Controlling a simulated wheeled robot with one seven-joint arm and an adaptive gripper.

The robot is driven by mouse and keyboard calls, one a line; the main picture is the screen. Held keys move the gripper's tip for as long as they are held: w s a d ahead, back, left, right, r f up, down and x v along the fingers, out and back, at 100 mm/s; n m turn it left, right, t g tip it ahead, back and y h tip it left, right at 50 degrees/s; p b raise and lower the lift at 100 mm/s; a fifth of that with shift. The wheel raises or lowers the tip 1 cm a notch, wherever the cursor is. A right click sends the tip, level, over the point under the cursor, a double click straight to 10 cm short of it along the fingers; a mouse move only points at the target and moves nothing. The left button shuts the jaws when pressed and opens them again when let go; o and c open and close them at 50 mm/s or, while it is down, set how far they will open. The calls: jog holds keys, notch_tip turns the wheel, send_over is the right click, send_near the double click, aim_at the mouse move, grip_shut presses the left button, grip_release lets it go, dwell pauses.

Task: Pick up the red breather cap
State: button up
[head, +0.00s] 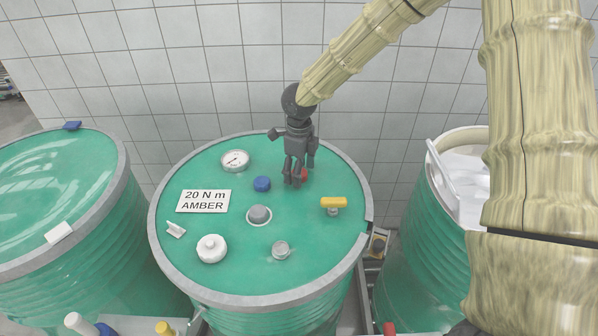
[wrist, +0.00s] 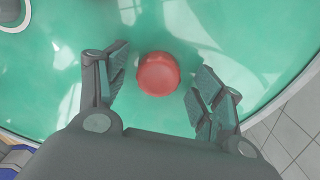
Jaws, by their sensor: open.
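The red breather cap (wrist: 158,74) is a small round cap on the green drum lid. In the wrist view it lies between the two open fingers of my gripper (wrist: 158,88), a little beyond the fingertips' middle, with space on both sides. In the head view my gripper (head: 295,180) points down over the far right part of the lid, and only a sliver of the red cap (head: 304,175) shows beside its fingers; the rest is hidden. My gripper is open and holds nothing.
The middle drum lid (head: 240,275) carries a blue cap (head: 262,184), a gauge (head: 235,160), a yellow-handled valve (head: 333,203), a white cap (head: 211,248), grey fittings and a "20 N m AMBER" label (head: 204,201). Drums stand left and right. A tiled wall (head: 200,70) is behind.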

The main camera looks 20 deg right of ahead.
jog(key=shift+c, duration=0.2)
jog(key=c, duration=0.8)
jog(key=shift+r, duration=0.1)
jog(key=shift+c, duration=0.2)
